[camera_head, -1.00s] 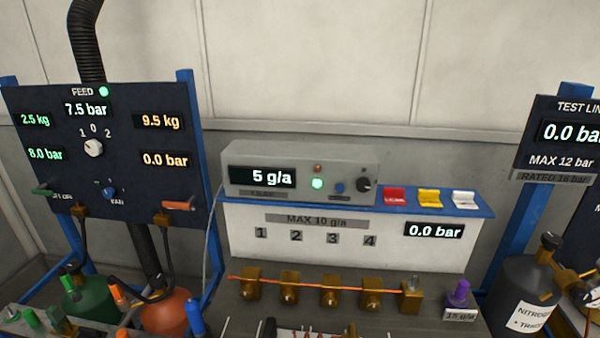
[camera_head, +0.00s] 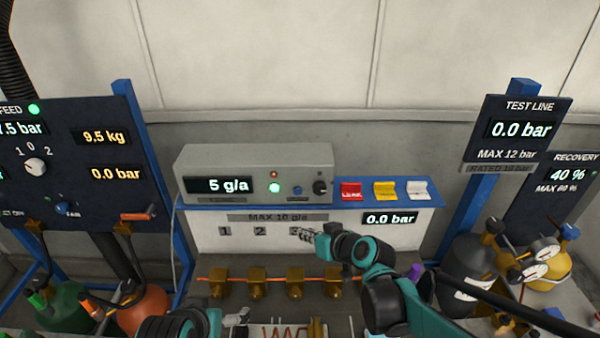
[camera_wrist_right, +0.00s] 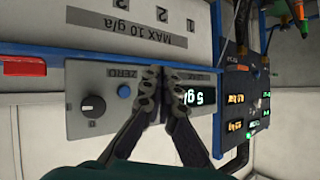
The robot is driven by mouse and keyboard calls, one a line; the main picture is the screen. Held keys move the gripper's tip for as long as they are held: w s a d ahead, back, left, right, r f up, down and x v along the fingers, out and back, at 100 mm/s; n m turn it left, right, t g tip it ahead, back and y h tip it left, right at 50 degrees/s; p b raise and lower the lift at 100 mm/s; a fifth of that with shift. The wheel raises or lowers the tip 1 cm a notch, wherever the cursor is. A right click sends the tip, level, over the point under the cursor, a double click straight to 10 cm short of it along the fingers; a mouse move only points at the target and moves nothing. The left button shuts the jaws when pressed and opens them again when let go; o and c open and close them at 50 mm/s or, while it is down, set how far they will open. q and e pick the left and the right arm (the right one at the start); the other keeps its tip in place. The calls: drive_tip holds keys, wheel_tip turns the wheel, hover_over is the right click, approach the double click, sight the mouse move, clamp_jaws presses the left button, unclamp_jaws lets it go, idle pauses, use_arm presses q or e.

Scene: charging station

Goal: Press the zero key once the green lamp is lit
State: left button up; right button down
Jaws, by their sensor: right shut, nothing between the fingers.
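The grey leak detector box (camera_head: 253,160) stands on the blue shelf and its display reads 5 g/a. The green lamp (camera_head: 274,188) on its face is lit. The zero key is a small blue button (camera_head: 297,189) to the right of the lamp. In the right wrist view the blue zero key (camera_wrist_right: 124,90) shows beside my fingers, labelled ZERO. My right gripper (camera_head: 304,236) is shut and empty, below the box in the head view. Its fingertips (camera_wrist_right: 164,72) overlap the box face in the wrist view and hide the lamp. My left gripper (camera_head: 238,317) is low at the bottom edge.
Brass fittings (camera_head: 256,284) line the bench below. A feed panel (camera_head: 80,160) stands left and a dark cylinder (camera_head: 468,262) right.

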sight(298, 191)
use_arm(q)
drive_tip(key=shift+w+d+r+p, duration=0.1)
drive_tip(key=shift+w+r+p, duration=0.15)
drive_tip(key=shift+r, duration=0.2)
drive_tip(key=shift+w+r+p, duration=0.1)
drive_tip(key=shift+r+p, duration=0.1)
drive_tip(key=shift+r, duration=0.25)
use_arm(e)
drive_tip(key=w, duration=0.1)
drive_tip(key=w+a+r, duration=0.1)
drive_tip(key=w, duration=0.1)
drive_tip(key=shift+a+r+y, duration=0.2)
drive_tip(key=shift+y, duration=0.2)
drive_tip(key=shift+w, duration=0.1)
use_arm(q)
drive_tip(key=shift+f+b, duration=0.4)
drive_tip(key=shift+b, duration=0.05)
use_arm(e)
drive_tip(key=shift+w, duration=4.3)
drive_tip(key=shift+w, duration=0.1)
use_arm(q)
drive_tip(key=shift+f, duration=0.1)
use_arm(e)
drive_tip(key=shift+w, duration=0.3)
